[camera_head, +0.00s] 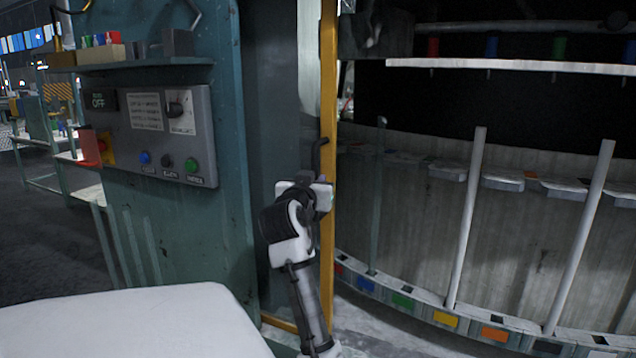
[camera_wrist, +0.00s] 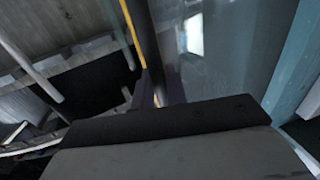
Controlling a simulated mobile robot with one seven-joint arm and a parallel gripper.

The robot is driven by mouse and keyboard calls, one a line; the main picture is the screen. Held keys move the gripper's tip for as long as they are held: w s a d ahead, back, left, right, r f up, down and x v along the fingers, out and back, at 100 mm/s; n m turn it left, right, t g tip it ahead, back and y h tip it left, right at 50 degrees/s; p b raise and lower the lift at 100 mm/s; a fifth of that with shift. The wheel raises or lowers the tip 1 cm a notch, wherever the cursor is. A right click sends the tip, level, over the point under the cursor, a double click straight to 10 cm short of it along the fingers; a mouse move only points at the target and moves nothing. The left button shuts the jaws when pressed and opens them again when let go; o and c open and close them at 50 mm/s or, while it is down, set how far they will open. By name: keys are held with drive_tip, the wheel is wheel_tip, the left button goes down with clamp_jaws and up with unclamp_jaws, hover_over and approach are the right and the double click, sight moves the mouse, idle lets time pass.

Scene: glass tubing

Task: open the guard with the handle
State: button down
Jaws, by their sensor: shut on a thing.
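The guard has a yellow frame edge (camera_head: 328,90) that stands upright in the middle of the head view. A black bent handle (camera_head: 319,146) sticks out at this edge. My gripper (camera_head: 313,178) is at the handle, below its visible bend, and is shut on it. In the wrist view the dark handle bar (camera_wrist: 146,45) runs down between my fingers (camera_wrist: 157,90), beside the yellow edge (camera_wrist: 131,35). A see-through pane (camera_wrist: 215,55) lies right of the bar there. My gripper hides the handle's lower part in the head view.
A teal cabinet with a grey control panel (camera_head: 160,132) stands left of my arm. To the right is a curved machine with upright white tubes (camera_head: 466,220) and coloured tiles along its base (camera_head: 445,319). A white shelf (camera_head: 520,67) runs above.

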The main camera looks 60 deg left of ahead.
drive_tip(key=c, duration=1.5)
unclamp_jaws()
drive_tip(key=b+v, duration=0.4)
drive_tip(key=v, duration=0.9)
drive_tip(key=shift+s+d+b, duration=0.25)
drive_tip(key=shift+d+b, duration=0.05)
drive_tip(key=shift+r, duration=0.1)
